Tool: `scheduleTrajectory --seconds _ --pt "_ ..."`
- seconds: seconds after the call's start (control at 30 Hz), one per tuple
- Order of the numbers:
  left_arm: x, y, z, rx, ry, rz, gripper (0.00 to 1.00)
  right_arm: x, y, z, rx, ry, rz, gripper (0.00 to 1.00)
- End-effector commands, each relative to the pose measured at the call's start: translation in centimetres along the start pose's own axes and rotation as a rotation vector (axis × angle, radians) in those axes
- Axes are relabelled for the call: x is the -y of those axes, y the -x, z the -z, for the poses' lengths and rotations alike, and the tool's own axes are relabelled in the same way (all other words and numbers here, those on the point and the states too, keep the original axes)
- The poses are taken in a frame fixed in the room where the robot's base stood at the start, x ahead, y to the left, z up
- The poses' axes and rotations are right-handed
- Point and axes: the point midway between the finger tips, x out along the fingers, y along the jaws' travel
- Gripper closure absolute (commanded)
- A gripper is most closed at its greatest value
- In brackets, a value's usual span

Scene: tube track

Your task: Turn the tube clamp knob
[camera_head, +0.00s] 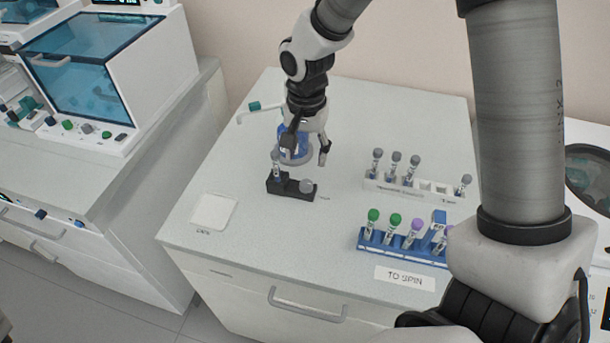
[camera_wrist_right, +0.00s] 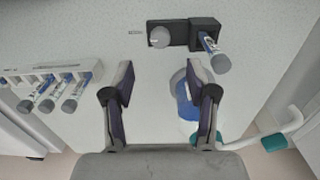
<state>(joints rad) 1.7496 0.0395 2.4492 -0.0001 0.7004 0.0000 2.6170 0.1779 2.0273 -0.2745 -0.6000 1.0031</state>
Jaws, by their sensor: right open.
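The tube clamp is a small black block (camera_head: 290,187) on the white worktop. Its round grey knob (camera_head: 306,186) is at the block's right end, and a grey-capped tube (camera_head: 276,163) stands at its left end. In the right wrist view the knob (camera_wrist_right: 159,37) is near the top centre, beside the tube (camera_wrist_right: 213,50) in the black block (camera_wrist_right: 180,27). My right gripper (camera_head: 307,148) points down just behind the clamp. My left gripper is out of view.
A blue round-based item (camera_head: 296,156) stands behind my right fingers. A white rack (camera_head: 410,190) and a blue rack (camera_head: 385,245) with capped tubes stand to the right. A flat white pad (camera_head: 213,211) lies left. The front middle worktop is clear.

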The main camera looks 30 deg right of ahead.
Motion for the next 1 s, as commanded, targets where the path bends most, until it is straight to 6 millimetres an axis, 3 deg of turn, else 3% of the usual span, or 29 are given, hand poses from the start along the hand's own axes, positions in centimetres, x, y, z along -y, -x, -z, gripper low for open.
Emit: scheduleTrajectory --seconds 0.03,0.1,0.27,0.6,0.87,0.9,1.0 --pt "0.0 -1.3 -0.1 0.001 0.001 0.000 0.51 0.0 -1.3 0.0 -0.001 0.000 0.000 0.43" --pt "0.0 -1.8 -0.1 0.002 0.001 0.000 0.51 0.0 -1.9 0.0 0.000 0.000 0.000 0.43" --pt "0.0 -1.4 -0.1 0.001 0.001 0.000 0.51 -0.1 -3.1 0.0 0.003 0.000 -0.004 0.43" --pt "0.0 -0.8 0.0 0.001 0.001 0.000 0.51 -0.1 -8.9 -0.1 0.002 0.000 -0.002 0.43" --pt "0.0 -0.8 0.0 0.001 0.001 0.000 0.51 0.0 -9.4 0.0 0.001 0.000 0.000 0.43" --pt "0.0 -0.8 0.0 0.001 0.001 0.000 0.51 0.0 -9.4 0.0 0.000 0.000 0.000 0.46" --pt "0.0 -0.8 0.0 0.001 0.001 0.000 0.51 0.0 -9.4 0.0 0.001 0.000 0.000 0.81"
